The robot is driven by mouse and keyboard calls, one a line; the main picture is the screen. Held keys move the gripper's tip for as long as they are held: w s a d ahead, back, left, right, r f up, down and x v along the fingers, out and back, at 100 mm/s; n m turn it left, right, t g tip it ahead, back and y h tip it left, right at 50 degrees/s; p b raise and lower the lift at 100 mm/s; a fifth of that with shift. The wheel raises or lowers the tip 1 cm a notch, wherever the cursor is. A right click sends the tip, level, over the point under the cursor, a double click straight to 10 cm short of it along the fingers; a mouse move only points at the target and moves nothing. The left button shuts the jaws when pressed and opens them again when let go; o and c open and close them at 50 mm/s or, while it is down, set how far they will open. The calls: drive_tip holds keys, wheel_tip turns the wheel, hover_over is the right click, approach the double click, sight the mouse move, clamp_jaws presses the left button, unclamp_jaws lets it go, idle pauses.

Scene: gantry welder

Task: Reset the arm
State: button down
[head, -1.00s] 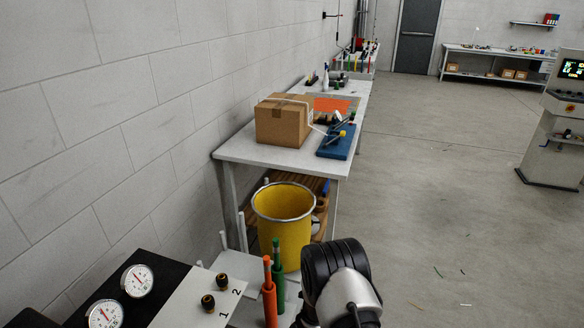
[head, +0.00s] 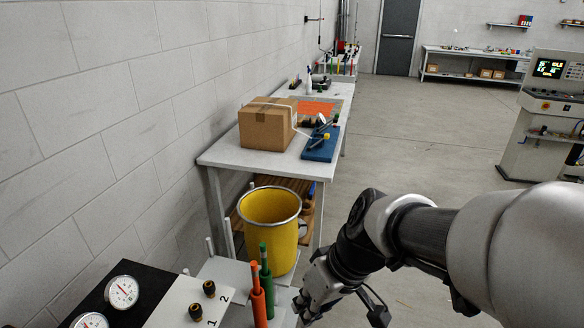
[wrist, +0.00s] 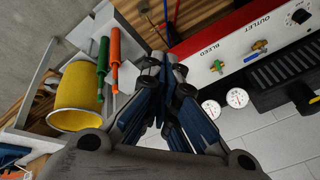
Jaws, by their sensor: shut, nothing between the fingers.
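My gripper (wrist: 165,75) is shut and empty in the wrist view, its two dark fingers meeting near the middle of the picture. In the head view my gripper (head: 312,298) hangs at the bottom centre, to the right of an orange handle (head: 257,300) and a green handle (head: 265,270). My arm reaches in from the right edge and bends downward at the wrist. The fingertips are hard to make out in the head view.
A yellow bucket (head: 268,222) stands behind the handles, by a table (head: 225,155) bearing a cardboard box (head: 266,125) and a blue tool base (head: 321,148). A panel with gauges (head: 122,291) is at lower left. A control console (head: 535,150) stands right. Open floor lies between.

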drive_tip(key=s+d+r+m+t+h, duration=0.1)
drive_tip(key=s+d+r+m+h, duration=0.1)
drive_tip(key=s+d, duration=0.3)
drive_tip(key=s+d+r+m+t+h, duration=0.2)
drive_tip(key=s+d+r+m, duration=0.1)
drive_tip(key=s+d, duration=0.3)
drive_tip(key=shift+s+d+r+m, duration=0.25)
drive_tip(key=shift+s+r+m, duration=0.05)
drive_tip(key=shift+s+m, duration=0.15)
drive_tip(key=shift+a, duration=0.15)
